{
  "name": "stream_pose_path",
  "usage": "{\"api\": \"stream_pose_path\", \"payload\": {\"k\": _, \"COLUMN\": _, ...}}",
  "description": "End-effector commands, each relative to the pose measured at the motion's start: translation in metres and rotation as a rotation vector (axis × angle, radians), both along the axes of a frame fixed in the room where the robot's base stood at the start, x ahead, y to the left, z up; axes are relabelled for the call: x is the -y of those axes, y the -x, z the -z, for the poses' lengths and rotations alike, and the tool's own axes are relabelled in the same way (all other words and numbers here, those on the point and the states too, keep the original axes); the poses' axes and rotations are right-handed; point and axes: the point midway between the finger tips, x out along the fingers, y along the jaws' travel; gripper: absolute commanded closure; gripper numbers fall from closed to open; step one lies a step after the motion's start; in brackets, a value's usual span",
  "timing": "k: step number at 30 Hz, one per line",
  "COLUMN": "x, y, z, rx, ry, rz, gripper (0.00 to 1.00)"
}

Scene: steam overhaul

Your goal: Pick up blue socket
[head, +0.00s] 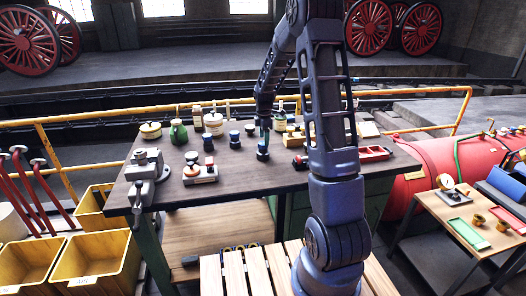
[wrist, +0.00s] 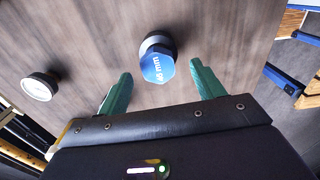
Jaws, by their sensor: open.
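The blue socket (wrist: 157,66) stands on the wooden bench top in the wrist view, a dark round base with a blue hexagonal top marked "46 mm". My gripper (wrist: 162,85) is open, with one green finger on each side and the socket between and slightly beyond the fingertips. No contact shows. In the head view my gripper (head: 263,145) is over the bench, and a blue piece (head: 262,155) shows right under it. The fingers are too small there to make out.
A pale round-topped piece (wrist: 40,87) stands left of the gripper. On the bench (head: 240,193) are a vise (head: 147,166), several dark sockets (head: 234,139), a small block with knobs (head: 199,173) and a red tray (head: 373,153). The bench front is mostly clear.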

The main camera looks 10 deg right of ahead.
Motion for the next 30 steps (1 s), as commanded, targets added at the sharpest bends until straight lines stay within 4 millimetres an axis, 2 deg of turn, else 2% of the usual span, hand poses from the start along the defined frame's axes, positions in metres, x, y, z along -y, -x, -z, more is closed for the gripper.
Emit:
{"api": "stream_pose_path", "payload": {"k": 5, "x": -0.002, "y": -0.001, "z": 0.010, "rx": -0.001, "ry": 0.000, "rz": 0.000, "gripper": 0.33}}
{"api": "stream_pose_path", "payload": {"k": 15, "x": -0.004, "y": -0.003, "z": 0.051, "rx": -0.002, "ry": 0.000, "rz": 0.000, "gripper": 0.33}}
{"api": "stream_pose_path", "payload": {"k": 22, "x": -0.004, "y": -0.003, "z": 0.053, "rx": 0.000, "ry": 0.000, "rz": 0.000, "gripper": 0.33}}
{"api": "stream_pose_path", "payload": {"k": 23, "x": -0.004, "y": -0.003, "z": 0.053, "rx": 0.000, "ry": 0.000, "rz": 0.000, "gripper": 0.37}}
{"api": "stream_pose_path", "payload": {"k": 30, "x": -0.004, "y": -0.004, "z": 0.052, "rx": 0.000, "ry": 0.000, "rz": 0.000, "gripper": 0.84}}
